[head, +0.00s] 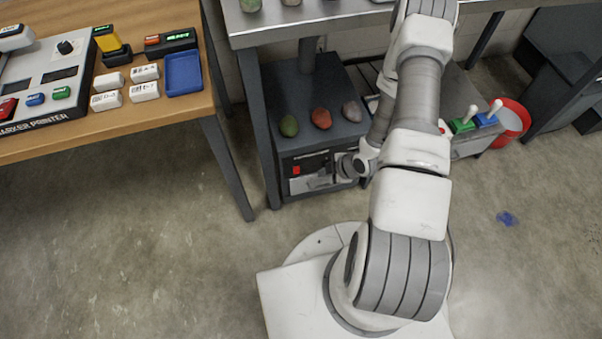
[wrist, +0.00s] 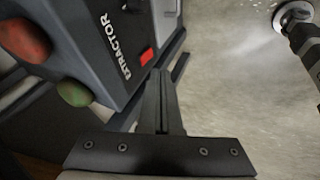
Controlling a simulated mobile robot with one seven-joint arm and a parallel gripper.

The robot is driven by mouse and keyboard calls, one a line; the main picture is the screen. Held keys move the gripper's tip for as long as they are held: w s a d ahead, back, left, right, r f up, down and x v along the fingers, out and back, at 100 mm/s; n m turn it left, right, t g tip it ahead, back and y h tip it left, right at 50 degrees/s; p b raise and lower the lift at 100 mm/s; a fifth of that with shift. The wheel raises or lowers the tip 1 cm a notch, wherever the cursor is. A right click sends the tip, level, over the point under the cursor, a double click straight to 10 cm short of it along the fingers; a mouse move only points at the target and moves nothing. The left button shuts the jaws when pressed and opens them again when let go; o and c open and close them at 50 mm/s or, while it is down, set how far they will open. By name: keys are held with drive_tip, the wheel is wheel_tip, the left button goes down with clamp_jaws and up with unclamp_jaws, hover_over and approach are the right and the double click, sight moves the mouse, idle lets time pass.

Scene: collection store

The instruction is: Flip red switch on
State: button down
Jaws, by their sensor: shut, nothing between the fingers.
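A small red switch (head: 296,170) sits on the front of the dark extractor unit (head: 283,162) under the metal bench. In the wrist view the red switch (wrist: 147,56) shows beside the white EXTRACTOR lettering on the unit (wrist: 95,30). Whether it is on or off cannot be told. My gripper (head: 314,183) is low in front of the unit, to the right of the switch in the head view. In the wrist view my gripper (wrist: 161,75) is shut and empty, its fingertips close to the switch. Contact cannot be told.
Green (head: 288,126), red (head: 321,118) and grey stones (head: 352,111) lie on the unit. A wooden table (head: 190,108) stands left. The floor in front is mostly clear.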

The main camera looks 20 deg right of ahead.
sight(297, 170)
drive_tip(key=shift+s+a+f+y, duration=0.4)
drive_tip(key=shift+s+a+f, duration=0.5)
drive_tip(key=shift+f, duration=0.2)
drive_tip(key=w+a+f+b, duration=0.1)
drive_tip(key=w+f, duration=0.1)
drive_tip(key=f, duration=0.1)
drive_tip(key=w+a+f+b, duration=0.1)
drive_tip(key=w+f+b, duration=0.1)
drive_tip(key=w, duration=0.1)
drive_tip(key=w+a+f+b, duration=0.1)
drive_tip(key=w+f+b, duration=0.1)
drive_tip(key=w+f, duration=0.1)
drive_tip(key=shift+w+a+f, duration=0.25)
drive_tip(key=shift+a+f, duration=0.05)
